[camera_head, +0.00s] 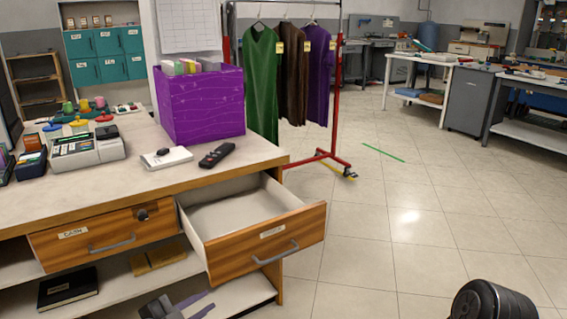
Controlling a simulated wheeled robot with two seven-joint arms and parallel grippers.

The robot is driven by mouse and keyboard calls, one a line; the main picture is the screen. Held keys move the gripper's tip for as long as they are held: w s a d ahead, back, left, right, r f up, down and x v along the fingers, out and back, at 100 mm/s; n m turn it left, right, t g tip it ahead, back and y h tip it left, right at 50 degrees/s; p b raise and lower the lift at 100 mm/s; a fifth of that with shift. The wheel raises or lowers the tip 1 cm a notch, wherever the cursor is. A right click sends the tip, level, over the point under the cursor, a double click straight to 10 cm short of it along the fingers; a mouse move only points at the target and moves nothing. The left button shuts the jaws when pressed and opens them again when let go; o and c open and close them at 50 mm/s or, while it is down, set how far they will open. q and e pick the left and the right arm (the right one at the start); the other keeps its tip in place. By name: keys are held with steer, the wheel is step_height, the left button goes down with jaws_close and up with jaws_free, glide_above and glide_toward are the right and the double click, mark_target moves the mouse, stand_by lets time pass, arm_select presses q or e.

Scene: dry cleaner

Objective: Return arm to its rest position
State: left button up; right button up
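My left gripper (199,304) shows at the bottom edge of the head view, low in front of the counter and below the open drawer. Its two fingers point right and look apart, with nothing seen between them; part of it is cut off by the frame. A dark rounded part of my own body shows at the bottom right. My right gripper is not in view.
The counter (240,162) has an open, empty drawer (240,212) jutting out above my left gripper. A closed drawer labelled CASH (95,236) is beside it. A purple box (200,105), remote (217,155) and card reader (166,157) stand on top. The floor at right is clear.

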arm_select(q)
steer(key=s+f+n+g+y, duration=0.2)
steer(key=s+f+n, duration=0.1)
steer(key=f+n, duration=0.55)
steer(key=s+f+n+g+y, duration=0.25)
steer(key=f+n, duration=0.25)
steer(key=f, duration=0.6)
steer(key=s+d+f+n+g+h, duration=0.1)
steer(key=s+d+f+g, duration=0.35)
steer(key=s+f, duration=0.4)
steer(key=s+d+f+n+g, duration=0.25)
steer(key=s+d+f, duration=0.3)
steer(key=s, duration=0.55)
step_height(320, 180, up, 26)
steer(key=d+p, duration=0.1)
steer(key=p, duration=2.4)
steer(key=shift+s+m, duration=0.25)
steer(key=shift+m, duration=0.15)
steer(key=shift+f, duration=0.15)
